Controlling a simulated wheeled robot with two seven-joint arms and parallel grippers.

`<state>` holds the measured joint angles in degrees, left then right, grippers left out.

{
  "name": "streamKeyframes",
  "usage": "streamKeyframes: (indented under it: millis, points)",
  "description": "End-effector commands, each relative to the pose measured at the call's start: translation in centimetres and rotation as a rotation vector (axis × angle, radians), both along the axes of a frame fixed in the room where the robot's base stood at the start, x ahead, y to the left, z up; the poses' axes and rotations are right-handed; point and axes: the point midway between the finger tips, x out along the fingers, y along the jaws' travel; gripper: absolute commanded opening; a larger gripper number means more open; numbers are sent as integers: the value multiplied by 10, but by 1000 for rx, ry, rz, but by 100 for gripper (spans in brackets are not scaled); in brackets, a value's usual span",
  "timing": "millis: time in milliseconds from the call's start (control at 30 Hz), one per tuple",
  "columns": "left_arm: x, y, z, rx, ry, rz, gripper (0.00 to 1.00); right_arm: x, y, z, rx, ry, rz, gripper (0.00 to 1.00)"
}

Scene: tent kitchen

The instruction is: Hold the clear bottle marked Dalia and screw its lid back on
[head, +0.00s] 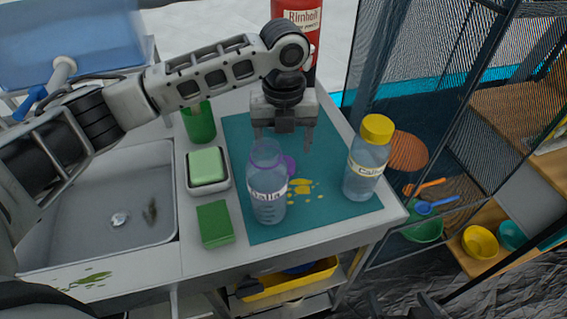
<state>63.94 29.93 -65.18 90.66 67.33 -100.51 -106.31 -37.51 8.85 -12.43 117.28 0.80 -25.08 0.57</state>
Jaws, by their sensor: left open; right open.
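The clear bottle marked Dalia (268,190) stands upright and open-topped on the teal mat (240,140). A purple round thing (290,165), probably its lid, lies on the mat behind the bottle and is partly hidden by it. My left gripper (283,145) points down with its fingers apart, just behind and above the bottle's neck as seen here. It holds nothing; I cannot tell whether it touches the bottle. Dark shapes at the bottom edge appear to be my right gripper (402,302), low in front of the counter, away from the bottle and mostly cut off.
A second clear bottle with a yellow lid (368,160) stands on the mat's right side. A green sponge (208,166) in a dish, a green block (215,223) and a green cup (199,122) stand left of the mat. A sink (105,215) lies further left. A red extinguisher (300,20) stands behind.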

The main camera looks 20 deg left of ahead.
Motion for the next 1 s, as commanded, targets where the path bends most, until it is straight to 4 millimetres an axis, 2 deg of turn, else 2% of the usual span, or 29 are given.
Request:
streamKeyframes:
  millis: [167,500,900,1000]
  points:
    - [0,0,-3,1,1,1,70,0,0,1,0,-1,0,82]
    - [1,2,-48,0,2,0,70,-2,0,3,2,3,-3,82]
    - [1,1,-52,0,0,-1,70,-4,2,0,9,11,-9,82]
    - [1,1,-52,0,0,-1,42,-4,2,0,8,12,-10,82]
